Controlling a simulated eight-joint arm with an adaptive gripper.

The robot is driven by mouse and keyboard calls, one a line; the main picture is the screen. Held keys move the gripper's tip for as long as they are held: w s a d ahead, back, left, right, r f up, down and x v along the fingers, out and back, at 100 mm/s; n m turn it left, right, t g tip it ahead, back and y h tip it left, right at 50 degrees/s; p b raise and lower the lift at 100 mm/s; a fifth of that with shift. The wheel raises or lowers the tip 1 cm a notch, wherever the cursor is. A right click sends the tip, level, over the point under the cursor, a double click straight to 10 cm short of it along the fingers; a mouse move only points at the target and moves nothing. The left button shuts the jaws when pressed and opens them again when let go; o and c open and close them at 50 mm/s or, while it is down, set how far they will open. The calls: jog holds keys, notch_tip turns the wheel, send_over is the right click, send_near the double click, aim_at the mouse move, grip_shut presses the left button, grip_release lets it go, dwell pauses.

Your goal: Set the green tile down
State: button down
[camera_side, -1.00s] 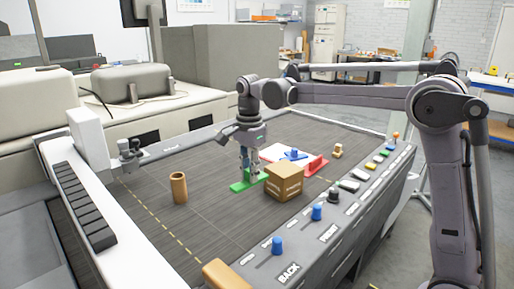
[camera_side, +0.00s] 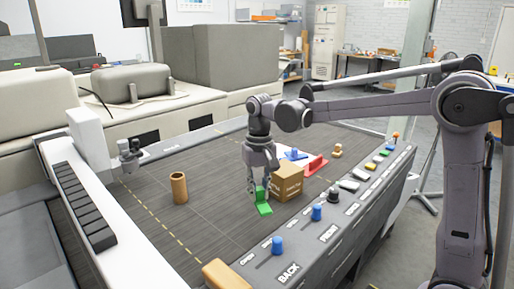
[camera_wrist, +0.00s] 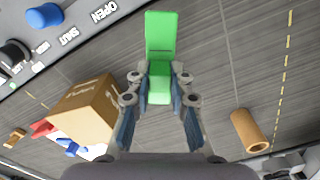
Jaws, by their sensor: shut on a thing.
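The green tile (camera_side: 264,208) is in front of the cardboard box, to its left in the side view. It has a flat bright green plate and a raised green block. My gripper (camera_side: 257,191) points down from above and is shut on the tile. In the wrist view, the tile's plate (camera_wrist: 160,34) sticks out beyond the fingertips, and its block is between the fingers of my gripper (camera_wrist: 160,78). The tile is low over the dark table (camera_side: 215,215); I cannot tell whether it touches the surface.
The cardboard box (camera_side: 288,183) stands close to the tile. Behind it are a white sheet with a blue piece (camera_side: 295,154) and a red piece (camera_side: 315,165). A brown tube (camera_side: 179,187) stands at left. Knobs line the near control panel (camera_side: 330,232). Bare table lies between tube and tile.

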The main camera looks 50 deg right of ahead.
jog(key=shift+s+a+f+n, duration=0.15)
jog(key=shift+s+f+n, duration=0.2)
jog(key=shift+n, duration=0.65)
jog(key=w+d+r+n, duration=0.2)
jog(key=w+d, duration=0.1)
jog(key=w, duration=0.5)
jog(key=w+d+r+n, duration=0.1)
jog(key=w+d+r, duration=0.2)
jog(key=w, duration=0.4)
jog(key=shift+w+f, duration=0.2)
jog(key=shift+f, duration=2.4)
jog(key=shift+w+f, duration=0.15)
jog(key=shift+f, duration=2.4)
jog(key=shift+f, duration=0.1)
jog(key=c, duration=1.2)
grip_release()
